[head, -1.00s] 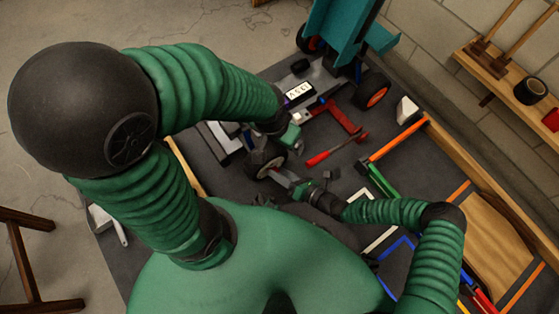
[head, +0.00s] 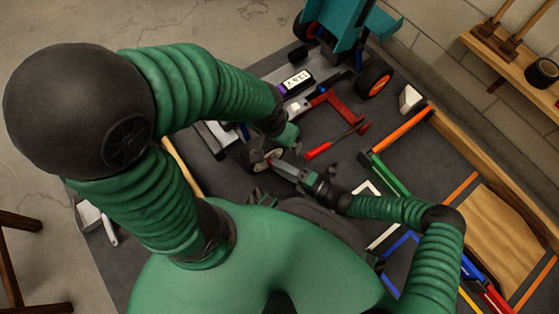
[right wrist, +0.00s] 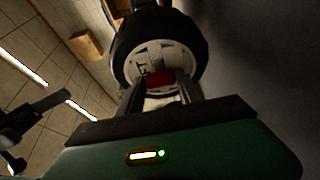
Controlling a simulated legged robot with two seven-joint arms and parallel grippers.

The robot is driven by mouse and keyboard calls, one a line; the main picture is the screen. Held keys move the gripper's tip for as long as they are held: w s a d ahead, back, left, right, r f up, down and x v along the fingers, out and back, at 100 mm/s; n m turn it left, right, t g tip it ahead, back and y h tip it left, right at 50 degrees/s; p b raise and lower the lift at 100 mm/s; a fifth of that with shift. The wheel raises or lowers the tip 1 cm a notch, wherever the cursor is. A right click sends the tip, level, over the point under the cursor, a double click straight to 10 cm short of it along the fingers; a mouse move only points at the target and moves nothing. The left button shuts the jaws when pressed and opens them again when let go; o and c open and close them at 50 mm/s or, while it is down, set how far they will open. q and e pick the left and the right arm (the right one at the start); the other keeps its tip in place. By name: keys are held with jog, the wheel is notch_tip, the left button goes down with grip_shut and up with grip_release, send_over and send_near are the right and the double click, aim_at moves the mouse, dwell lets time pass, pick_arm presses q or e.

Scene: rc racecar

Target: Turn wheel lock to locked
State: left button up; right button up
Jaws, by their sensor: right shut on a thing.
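The wheel (head: 257,159), with a dark tire and pale hub, is near the middle of the head view, partly covered by my arms. In the right wrist view, its black tire (right wrist: 122,66) surrounds a white hub, with the red wheel lock (right wrist: 160,78) at the centre. My right gripper (head: 276,162) reaches the hub from the right. In the right wrist view its two fingers (right wrist: 158,92) stand either side of the red lock, shut on it. My left gripper (head: 288,137) is beside the wheel, above it in the picture; its fingers are not clear.
A dark mat holds a red-handled tool (head: 330,143), a box with a digital readout (head: 297,82) and a red clamp-like part (head: 345,108). The teal car body (head: 345,25) with orange-rimmed wheels is at the top. Coloured strips and a wooden edge lie to the right.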

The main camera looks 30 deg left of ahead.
jog(key=shift+w+d+f, duration=0.1)
jog(key=shift+w+f, duration=0.15)
jog(key=shift+w, duration=0.05)
jog(key=o, duration=1.1)
jog(key=shift+o, duration=1.4)
jog(key=shift+s, duration=0.1)
jog(key=shift+r, duration=0.1)
jog(key=d+p, duration=0.6)
jog(key=d, duration=1)
jog(key=shift+d+p, duration=0.35)
jog(key=shift+d, duration=0.05)
